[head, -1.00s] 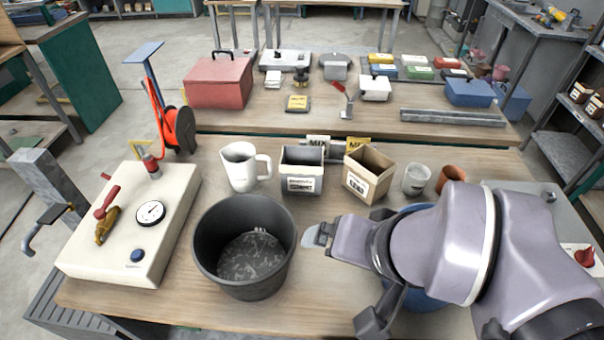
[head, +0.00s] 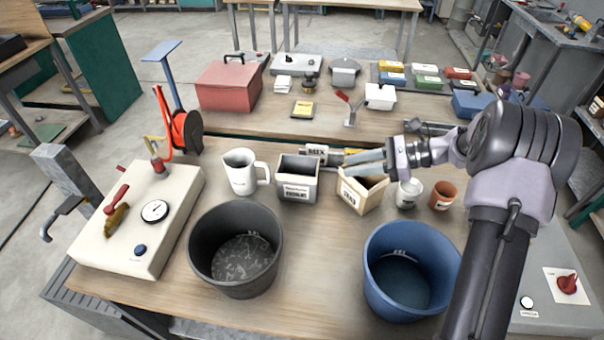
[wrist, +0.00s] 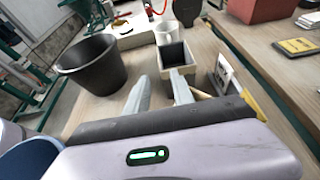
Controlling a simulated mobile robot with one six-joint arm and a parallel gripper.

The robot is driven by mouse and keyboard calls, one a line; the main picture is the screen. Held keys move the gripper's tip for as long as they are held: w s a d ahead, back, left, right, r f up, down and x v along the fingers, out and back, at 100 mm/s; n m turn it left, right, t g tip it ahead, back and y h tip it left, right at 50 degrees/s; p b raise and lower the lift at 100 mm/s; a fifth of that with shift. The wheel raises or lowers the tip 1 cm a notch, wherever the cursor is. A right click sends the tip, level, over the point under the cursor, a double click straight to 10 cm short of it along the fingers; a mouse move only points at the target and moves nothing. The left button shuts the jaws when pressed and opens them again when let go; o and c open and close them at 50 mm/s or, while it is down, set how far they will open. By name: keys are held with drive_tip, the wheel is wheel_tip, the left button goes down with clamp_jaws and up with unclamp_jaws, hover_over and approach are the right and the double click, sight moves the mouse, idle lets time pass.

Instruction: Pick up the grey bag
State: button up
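An open-topped, box-shaped grey container with a dark inside and a label, which looks like the grey bag (head: 297,186), stands upright on the near bench, right of the white mug. It also shows in the wrist view (wrist: 174,57), beyond my fingertips. A tan labelled bag (head: 358,198) stands just right of it. My gripper (head: 356,163) is above the tan bag, its fingers pointing left toward the grey bag. In the wrist view my gripper (wrist: 160,82) has its two fingers apart with nothing between them. I see no contact with the grey bag.
A black bucket (head: 222,277) and a blue bucket (head: 390,307) stand in front. The white mug (head: 240,172) is left of the grey bag. A white cup (head: 408,194) and a brown cup (head: 442,196) stand right. Bench between buckets is clear.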

sight(295, 176)
drive_tip(key=b+x, duration=0.3)
drive_tip(key=x, duration=1.3)
drive_tip(key=shift+a+f+b, duration=0.2)
drive_tip(key=shift+b, duration=0.2)
clamp_jaws()
drive_tip(key=shift+d+r, duration=0.1)
